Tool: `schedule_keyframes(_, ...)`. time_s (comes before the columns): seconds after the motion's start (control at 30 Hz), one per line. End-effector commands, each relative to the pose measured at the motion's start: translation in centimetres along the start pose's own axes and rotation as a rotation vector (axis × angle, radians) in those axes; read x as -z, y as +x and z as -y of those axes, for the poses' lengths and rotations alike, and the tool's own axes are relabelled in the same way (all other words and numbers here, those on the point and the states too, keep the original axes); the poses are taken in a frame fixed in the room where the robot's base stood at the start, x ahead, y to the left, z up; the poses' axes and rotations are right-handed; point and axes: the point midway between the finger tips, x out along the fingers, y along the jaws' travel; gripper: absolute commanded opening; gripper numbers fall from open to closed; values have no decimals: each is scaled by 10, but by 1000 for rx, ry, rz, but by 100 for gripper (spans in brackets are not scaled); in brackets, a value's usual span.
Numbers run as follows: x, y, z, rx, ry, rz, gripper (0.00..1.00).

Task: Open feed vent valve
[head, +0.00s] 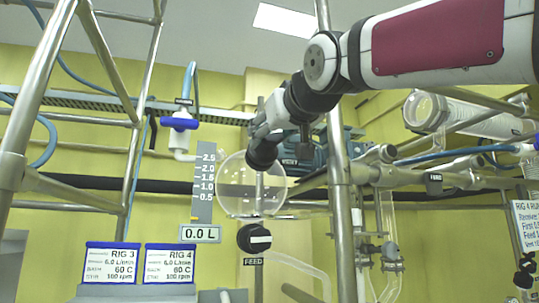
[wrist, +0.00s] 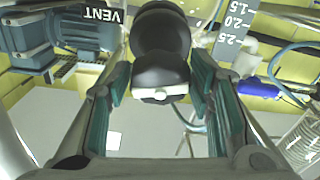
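The vent valve shows in the wrist view as a dark round knob (wrist: 160,70) with a white mark on its near face, beside a VENT label (wrist: 90,14). My gripper (wrist: 161,80) has its two green-padded fingers spread, one on each side of the knob. A narrow gap seems to show on both sides; contact is not clear. There the knob is hard to tell from my gripper.
A black knob (head: 254,238) labelled FEED is below the vessel. A level scale (head: 204,188) and a 0.0 L display (head: 200,233) stand left of it. A blue-handled valve (head: 180,123) is further left. A steel post (head: 341,190) rises close to the right of my gripper.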

Motion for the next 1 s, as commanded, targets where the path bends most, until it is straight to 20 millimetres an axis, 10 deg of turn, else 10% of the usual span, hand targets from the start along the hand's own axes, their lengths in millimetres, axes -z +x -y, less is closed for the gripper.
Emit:
schedule_keyframes(0.13,0,0,0,0,0,0,12)
schedule_keyframes(1.0,-2,2,0,129,-430,0,12)
